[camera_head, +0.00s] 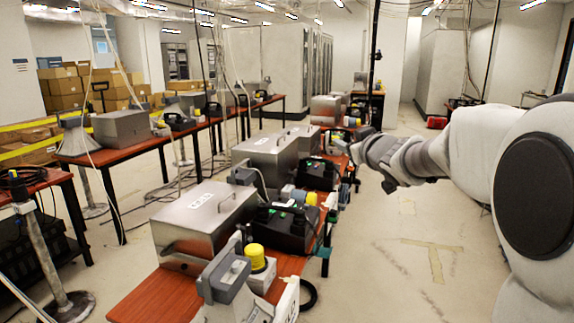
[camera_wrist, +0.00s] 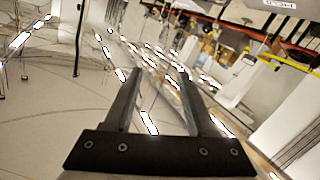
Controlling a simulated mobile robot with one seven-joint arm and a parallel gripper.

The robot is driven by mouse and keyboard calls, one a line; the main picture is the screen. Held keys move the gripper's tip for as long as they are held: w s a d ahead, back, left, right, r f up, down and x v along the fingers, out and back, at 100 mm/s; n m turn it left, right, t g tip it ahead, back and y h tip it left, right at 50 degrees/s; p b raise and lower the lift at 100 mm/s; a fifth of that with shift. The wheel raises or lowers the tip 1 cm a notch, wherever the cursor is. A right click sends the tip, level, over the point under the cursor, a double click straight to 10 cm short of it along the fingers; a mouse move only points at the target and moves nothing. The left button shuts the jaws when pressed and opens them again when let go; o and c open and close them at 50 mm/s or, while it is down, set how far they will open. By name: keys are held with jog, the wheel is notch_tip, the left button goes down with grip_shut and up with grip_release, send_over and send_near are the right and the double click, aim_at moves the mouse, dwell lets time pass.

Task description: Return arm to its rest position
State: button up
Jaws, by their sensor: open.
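My gripper (camera_wrist: 159,74) shows in the wrist view with its two dark fingers spread apart and nothing between them. In the head view my pale arm reaches in from the right edge. Its wrist end is over the aisle floor, just right of the middle table (camera_head: 140,300). The fingers themselves are hard to make out there. The wrist view is steeply tilted and shows the room with bright streaks, and no object is near the fingers.
The middle table carries metal boxes (camera_head: 205,215), dark devices with green lights (camera_head: 283,222) and a yellow-topped part (camera_head: 255,257). A second table row (camera_head: 95,157) stands left. Cardboard boxes (camera_head: 62,85) are stacked behind yellow tape. Open floor (camera_head: 415,255) lies right of the middle table.

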jog(key=s+d+f+m+g+h+p, duration=0.2)
jog(key=s+m+g+h, duration=0.1)
jog(key=s, duration=1)
jog(key=s+d+f+m+g+h+p, duration=0.1)
jog(key=s+f+m+g+h+p, duration=0.2)
jog(key=s, duration=1)
jog(key=s+a+f+g+y, duration=0.1)
jog(key=s+a+f+g, duration=0.1)
jog(key=s, duration=0.5)
jog(key=s+a+f+g+y, duration=0.1)
jog(key=s+f+g, duration=0.1)
jog(key=s, duration=0.5)
jog(key=shift+s+a+f+g+y, duration=0.3)
jog(key=shift+a+f+g+y, duration=0.1)
jog(key=shift+f, duration=0.5)
